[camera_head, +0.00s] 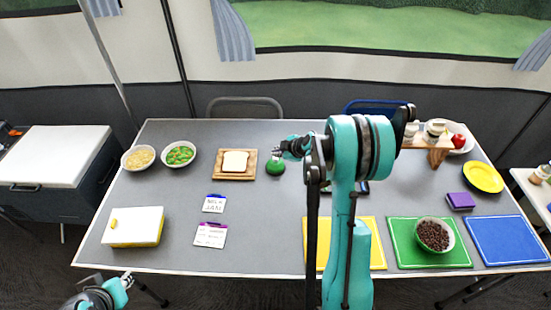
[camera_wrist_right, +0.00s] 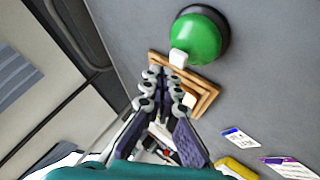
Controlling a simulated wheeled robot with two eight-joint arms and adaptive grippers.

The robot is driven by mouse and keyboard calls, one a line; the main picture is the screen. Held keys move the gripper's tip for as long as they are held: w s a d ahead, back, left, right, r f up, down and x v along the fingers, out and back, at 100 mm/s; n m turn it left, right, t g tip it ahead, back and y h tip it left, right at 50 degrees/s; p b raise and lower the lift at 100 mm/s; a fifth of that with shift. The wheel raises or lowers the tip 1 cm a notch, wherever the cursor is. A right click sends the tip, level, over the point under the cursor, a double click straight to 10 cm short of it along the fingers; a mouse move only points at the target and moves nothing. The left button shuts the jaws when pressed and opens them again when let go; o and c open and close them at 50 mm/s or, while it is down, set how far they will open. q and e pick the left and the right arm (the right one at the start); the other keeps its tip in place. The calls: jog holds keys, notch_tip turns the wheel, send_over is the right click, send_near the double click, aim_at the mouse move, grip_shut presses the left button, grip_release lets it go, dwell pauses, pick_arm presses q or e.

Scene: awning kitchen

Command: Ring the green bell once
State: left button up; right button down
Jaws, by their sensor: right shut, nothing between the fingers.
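The green bell (camera_head: 275,168) sits on the grey table, just right of the wooden board with bread. In the right wrist view the bell (camera_wrist_right: 197,38) is a green dome on a dark base, with a small white part at its lower left edge. My right gripper (camera_head: 283,150) is shut and empty, right by the bell in the head view. In the right wrist view its fingertips (camera_wrist_right: 164,78) point toward the bell; I cannot tell whether they touch it. My left gripper (camera_head: 126,280) is at the lower left, small, its jaw state unclear.
The bread board (camera_head: 222,174) is left of the bell, with two food bowls (camera_head: 138,158) (camera_head: 180,154) further left. Two note cards (camera_head: 209,235) lie nearer. Yellow, green and blue mats (camera_head: 496,240) line the right front. Bare table surrounds the bell's near side.

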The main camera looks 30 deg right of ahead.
aim_at(277, 159)
jog(key=shift+f+b, duration=0.45)
jog(key=shift+b, duration=0.05)
jog(key=shift+f+b, duration=0.45)
jog(key=shift+f, duration=0.05)
dwell(0.8)
jog(key=shift+r, duration=0.1)
jog(key=shift+r+p, duration=0.6)
jog(key=shift+r, duration=0.25)
jog(key=shift+r, duration=0.1)
notch_tip(277, 159, up, 5)
jog(key=p, duration=0.3)
dwell(0.4)
